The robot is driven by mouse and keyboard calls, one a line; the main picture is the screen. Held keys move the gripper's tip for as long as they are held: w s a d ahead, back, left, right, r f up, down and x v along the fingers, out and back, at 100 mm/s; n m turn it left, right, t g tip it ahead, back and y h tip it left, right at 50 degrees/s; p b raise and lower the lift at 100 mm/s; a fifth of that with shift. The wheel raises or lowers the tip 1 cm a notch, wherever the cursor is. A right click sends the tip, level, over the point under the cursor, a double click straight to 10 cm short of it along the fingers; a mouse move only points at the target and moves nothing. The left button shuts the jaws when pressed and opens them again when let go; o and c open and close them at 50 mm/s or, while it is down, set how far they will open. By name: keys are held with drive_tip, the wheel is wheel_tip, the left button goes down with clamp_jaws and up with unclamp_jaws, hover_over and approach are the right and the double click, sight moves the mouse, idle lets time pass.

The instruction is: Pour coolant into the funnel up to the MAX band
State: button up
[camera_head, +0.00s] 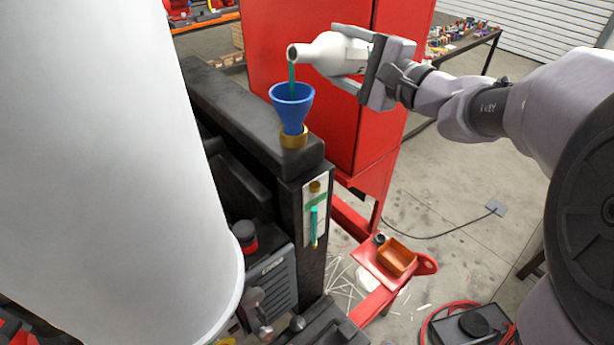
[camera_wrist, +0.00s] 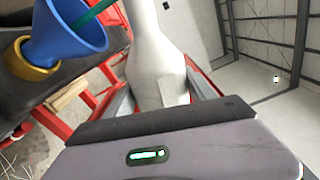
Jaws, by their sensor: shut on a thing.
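My gripper (camera_head: 347,57) is shut on a white bottle (camera_head: 328,54), which lies tilted with its mouth to the left. A teal stream (camera_head: 292,78) runs from the mouth down into the blue funnel (camera_head: 293,106). The funnel stands upright in a brass collar (camera_head: 294,137) on the black tank (camera_head: 253,120). A gauge plate (camera_head: 316,212) on the tank's front has a green band and a tube (camera_head: 313,228) with teal in it, its top just below the band. The wrist view also shows the bottle (camera_wrist: 155,60), funnel (camera_wrist: 50,40) and stream (camera_wrist: 95,14).
A red cabinet (camera_head: 312,90) stands close behind the funnel and bottle. A large white cylinder (camera_head: 100,170) fills the left. A red step with an orange bin (camera_head: 396,257) is low at the right. A cable (camera_head: 440,233) crosses the open floor.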

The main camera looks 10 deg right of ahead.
drive_tip(key=shift+r+n+b, duration=0.25)
drive_tip(key=shift+n+b, duration=0.05)
drive_tip(key=shift+b, duration=0.65)
idle(1.0)
drive_tip(key=shift+f+m+p, duration=0.2)
drive_tip(key=shift+m+p, duration=0.2)
drive_tip(key=shift+m, duration=0.7)
drive_tip(key=shift+f+m, duration=0.15)
drive_tip(key=shift+m, duration=0.15)
drive_tip(key=m, duration=0.1)
drive_tip(key=m+p, duration=0.1)
drive_tip(key=shift+s+a+f+m, duration=0.2)
drive_tip(key=shift+a+f+m, duration=0.1)
drive_tip(key=shift+m, duration=0.1)
drive_tip(key=shift+s+a+f+m+p, duration=0.1)
drive_tip(key=shift+f+m+p, duration=0.35)
drive_tip(key=shift+m, duration=0.55)
